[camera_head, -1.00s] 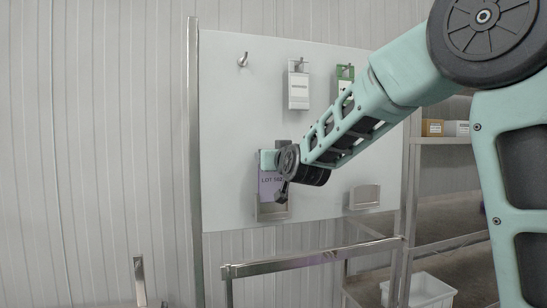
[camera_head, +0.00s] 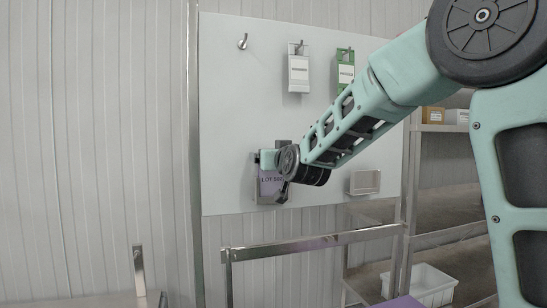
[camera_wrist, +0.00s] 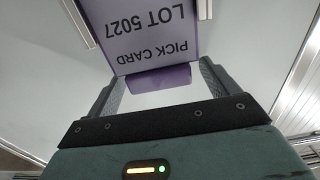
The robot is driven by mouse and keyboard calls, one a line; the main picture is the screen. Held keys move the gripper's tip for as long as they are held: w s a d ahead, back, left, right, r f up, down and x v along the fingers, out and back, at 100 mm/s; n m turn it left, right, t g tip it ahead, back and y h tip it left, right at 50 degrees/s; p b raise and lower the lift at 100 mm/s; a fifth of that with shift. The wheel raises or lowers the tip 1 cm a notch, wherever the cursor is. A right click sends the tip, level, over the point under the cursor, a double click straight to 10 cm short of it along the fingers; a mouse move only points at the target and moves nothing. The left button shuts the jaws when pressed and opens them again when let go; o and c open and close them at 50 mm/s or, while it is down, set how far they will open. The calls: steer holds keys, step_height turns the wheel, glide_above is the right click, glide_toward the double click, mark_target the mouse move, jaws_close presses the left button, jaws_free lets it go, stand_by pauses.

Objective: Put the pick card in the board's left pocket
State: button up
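The purple and white pick card (camera_head: 270,187), marked LOT 502 and more, stands upright low on the white board (camera_head: 230,110). Its lower part sits in the metal left pocket (camera_head: 263,201). In the wrist view the card (camera_wrist: 150,30) appears upside down, between the pocket's metal side edges (camera_wrist: 76,20). My gripper (camera_head: 270,160) is at the card's upper end. In the wrist view its fingers (camera_wrist: 162,82) stand either side of the card's purple tab (camera_wrist: 160,79), with a narrow gap visible at the right. The pocket's floor is hidden.
An empty right pocket (camera_head: 365,182) is on the board. A bare hook (camera_head: 243,42), a white holder (camera_head: 299,73) and a green holder (camera_head: 345,72) are above. A metal rail (camera_head: 310,243) runs below. Shelves with a white bin (camera_head: 432,284) are at right.

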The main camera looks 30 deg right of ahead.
steer(key=s+a+p, duration=0.1)
steer(key=s, duration=0.7)
steer(key=s+a+p, duration=0.2)
steer(key=s, duration=0.7)
steer(key=shift+a, duration=0.25)
stand_by(0.6)
steer(key=s+a+f+n+g+y+b, duration=0.1)
steer(key=s+a+f+n+g+y, duration=0.2)
steer(key=a+f, duration=0.5)
steer(key=s+a+f+n+g+y+b, duration=0.15)
steer(key=a+f+g+y, duration=0.25)
steer(key=a+f, duration=0.4)
steer(key=s+a+f+n+g+h+b, duration=0.1)
steer(key=s+f+n+g, duration=0.1)
steer(key=s+f+g, duration=0.3)
steer(key=s+a+f+n+g+h+b, duration=0.1)
steer(key=s+a+f+n+g, duration=0.1)
steer(key=s+f+g, duration=0.3)
steer(key=s+f+n, duration=0.1)
steer(key=s+f, duration=0.3)
steer(key=s, duration=0.4)
steer(key=shift+s+a, duration=0.3)
steer(key=shift+s, duration=0.05)
